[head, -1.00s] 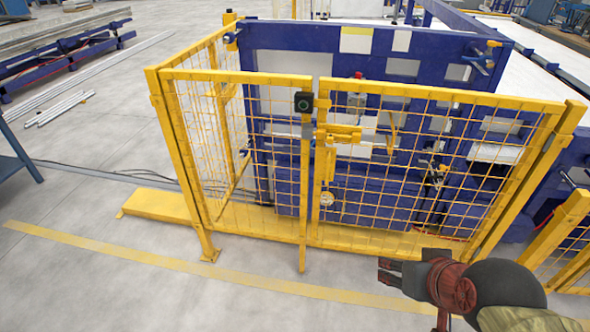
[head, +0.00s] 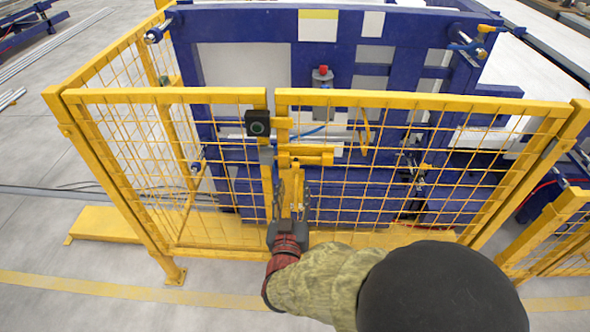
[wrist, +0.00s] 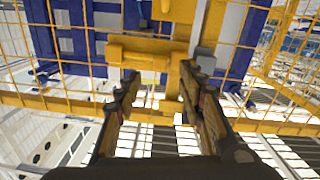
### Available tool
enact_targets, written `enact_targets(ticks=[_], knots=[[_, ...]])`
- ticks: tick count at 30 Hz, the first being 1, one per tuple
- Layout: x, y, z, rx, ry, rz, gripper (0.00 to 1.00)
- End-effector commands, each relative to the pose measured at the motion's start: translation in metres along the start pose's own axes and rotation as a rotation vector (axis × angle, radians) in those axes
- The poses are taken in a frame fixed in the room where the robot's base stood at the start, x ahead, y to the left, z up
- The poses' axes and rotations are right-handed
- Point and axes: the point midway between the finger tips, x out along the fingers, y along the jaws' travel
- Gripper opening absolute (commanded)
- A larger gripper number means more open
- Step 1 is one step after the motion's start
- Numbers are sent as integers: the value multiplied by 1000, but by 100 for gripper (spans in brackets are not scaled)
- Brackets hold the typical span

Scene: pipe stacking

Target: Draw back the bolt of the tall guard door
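The tall guard door (head: 420,100) is a yellow frame with wire mesh, standing shut against the panel to its left. Its yellow bolt (head: 312,158) lies horizontally near the door's left edge, and it shows large in the wrist view (wrist: 145,52). A yellow upright piece (wrist: 174,88) hangs below the bolt. My gripper (head: 290,190) is just below the bolt, in front of the door. In the wrist view its two fingers (wrist: 160,78) are spread, with the upright piece showing between them. I cannot tell whether they touch it.
A black box with a round green-ringed face (head: 257,122) sits at the top of the gap, left of the bolt. A blue machine frame (head: 220,35) stands behind the mesh. A yellow floor beam (head: 105,225) lies to the left. The floor in front is clear.

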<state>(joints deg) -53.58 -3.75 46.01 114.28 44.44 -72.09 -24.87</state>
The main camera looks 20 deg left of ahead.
Motion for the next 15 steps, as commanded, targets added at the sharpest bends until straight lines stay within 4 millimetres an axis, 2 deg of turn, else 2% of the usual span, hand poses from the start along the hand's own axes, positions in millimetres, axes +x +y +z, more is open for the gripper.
enact_targets(ticks=[5, 15], knots=[[13, -1, 1, -7, 13, 9, 39], [63, 0, 1, -5, 11, 8, 39]])
